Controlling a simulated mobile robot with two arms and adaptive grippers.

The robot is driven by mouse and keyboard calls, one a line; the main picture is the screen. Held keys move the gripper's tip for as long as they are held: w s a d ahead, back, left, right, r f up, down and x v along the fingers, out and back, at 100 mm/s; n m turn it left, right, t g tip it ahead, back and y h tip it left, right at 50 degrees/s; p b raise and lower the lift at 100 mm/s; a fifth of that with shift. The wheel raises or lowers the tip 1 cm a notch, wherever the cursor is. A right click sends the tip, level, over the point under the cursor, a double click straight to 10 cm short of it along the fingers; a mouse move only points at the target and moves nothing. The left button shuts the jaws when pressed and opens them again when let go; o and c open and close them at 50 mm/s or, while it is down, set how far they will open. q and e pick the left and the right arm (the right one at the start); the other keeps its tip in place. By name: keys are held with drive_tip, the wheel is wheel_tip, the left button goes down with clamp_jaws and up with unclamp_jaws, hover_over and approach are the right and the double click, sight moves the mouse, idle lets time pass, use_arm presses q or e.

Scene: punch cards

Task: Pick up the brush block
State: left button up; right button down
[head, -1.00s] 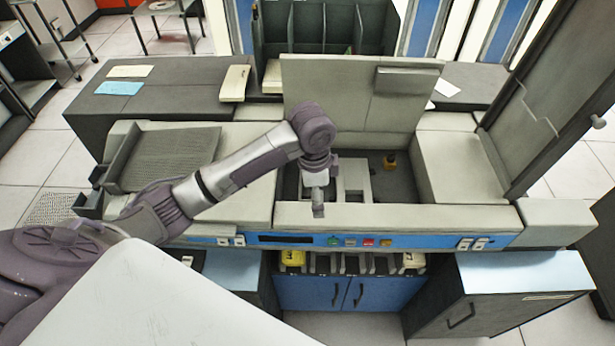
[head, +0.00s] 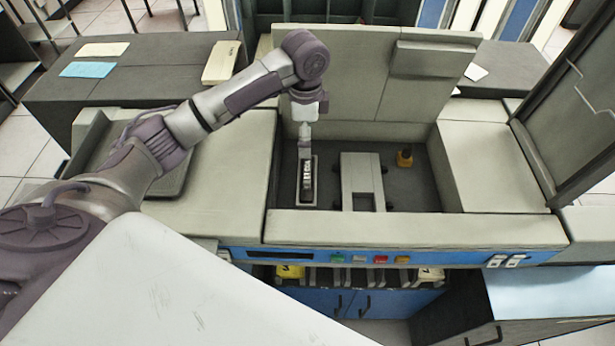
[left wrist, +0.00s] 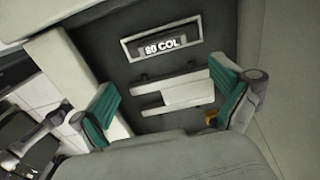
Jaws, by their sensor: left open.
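In the head view, a dark block lettered "80 COL" (head: 307,181) sits inside a pale rectangular frame in the machine's open bay. Right of it is a pale grey block (head: 361,172) with a notch at its front. I cannot tell for sure which is the brush block. My left gripper (head: 304,132) points down over the back of the bay, above and behind the lettered block. The left wrist view shows its teal-padded fingers (left wrist: 168,103) spread apart and empty, with the lettered block (left wrist: 163,48) and grey block (left wrist: 185,93) beyond them.
A small amber knob-like part (head: 405,157) stands at the bay's right. A raised lid (head: 370,80) stands behind the bay, and pale walls enclose it. The front wall (head: 400,228) has a blue button panel below.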

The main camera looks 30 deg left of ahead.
sight(307, 169)
use_arm(q)
wheel_tip(307, 169, down, 8)
drive_tip(key=shift+f+p, duration=0.1)
drive_tip(key=shift+p, duration=0.5)
drive_tip(key=shift+w+f, duration=0.15)
drive_tip(key=shift+f, duration=0.4)
wheel_tip(307, 169, down, 4)
drive_tip(key=shift+d+r+p, duration=0.1)
drive_tip(key=shift+r+p, duration=0.15)
drive_tip(key=shift+p, duration=0.45)
drive_tip(key=shift+f, duration=0.6)
drive_tip(key=shift+r, duration=0.1)
drive_tip(key=c, duration=1)
use_arm(e)
drive_tip(key=shift+w+a+r, duration=0.1)
drive_tip(key=shift+w+r, duration=0.2)
drive_tip(key=shift+r, duration=0.35)
drive_tip(key=shift+w+a+r, duration=0.1)
drive_tip(key=shift+w+r, duration=0.2)
drive_tip(key=shift+r, duration=0.3)
